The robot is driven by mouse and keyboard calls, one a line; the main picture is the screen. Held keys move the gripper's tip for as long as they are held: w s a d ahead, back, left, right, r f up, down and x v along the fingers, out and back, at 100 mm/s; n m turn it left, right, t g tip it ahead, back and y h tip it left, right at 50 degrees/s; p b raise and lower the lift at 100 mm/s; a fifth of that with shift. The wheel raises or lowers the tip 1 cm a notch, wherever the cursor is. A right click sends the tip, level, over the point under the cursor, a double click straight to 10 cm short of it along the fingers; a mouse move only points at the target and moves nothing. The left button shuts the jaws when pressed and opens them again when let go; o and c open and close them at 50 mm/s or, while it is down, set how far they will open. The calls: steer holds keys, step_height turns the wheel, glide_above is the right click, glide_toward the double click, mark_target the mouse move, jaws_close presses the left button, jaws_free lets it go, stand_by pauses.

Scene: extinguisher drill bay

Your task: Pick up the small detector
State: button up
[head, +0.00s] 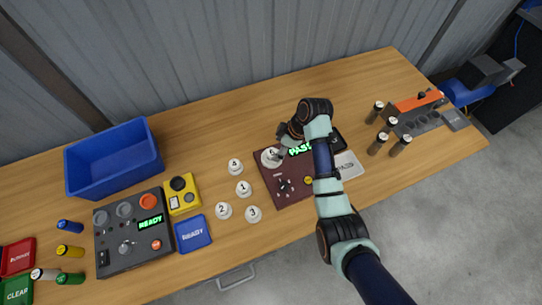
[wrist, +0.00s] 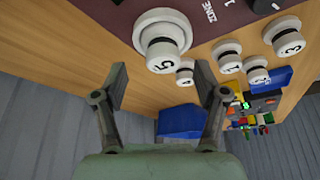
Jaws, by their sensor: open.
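Several white round detectors with numbers are in view. Detector 5 (head: 271,157) sits at the upper left corner of the maroon panel (head: 266,180). Detectors 4 (head: 235,166), 1 (head: 243,188), 2 (head: 224,211) and 3 (head: 253,214) stand on the table to its left. I cannot tell for sure which counts as the small one. My gripper (head: 281,140) is open and empty, close to detector 5. In the wrist view, my gripper (wrist: 162,84) has its fingers spread, with detector 5 (wrist: 160,42) beyond the tips and detector 4 (wrist: 185,73) smaller behind it.
A blue bin (head: 115,160), a grey panel reading READY (head: 125,265) and a yellow device (head: 183,194) stand at left. Dark cylinders (head: 377,144) and an orange-and-grey rack (head: 415,118) are at right. Bare table lies behind the detectors.

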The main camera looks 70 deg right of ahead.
mark_target(273, 152)
steer(key=b+x, duration=0.1)
steer(key=x, duration=0.3)
steer(key=shift+w+a+f, duration=0.2)
steer(key=shift+w+f, duration=0.1)
steer(key=c, duration=1.3)
steer(key=shift+o, duration=0.2)
step_height(273, 152, up, 20)
steer(key=p, duration=0.6)
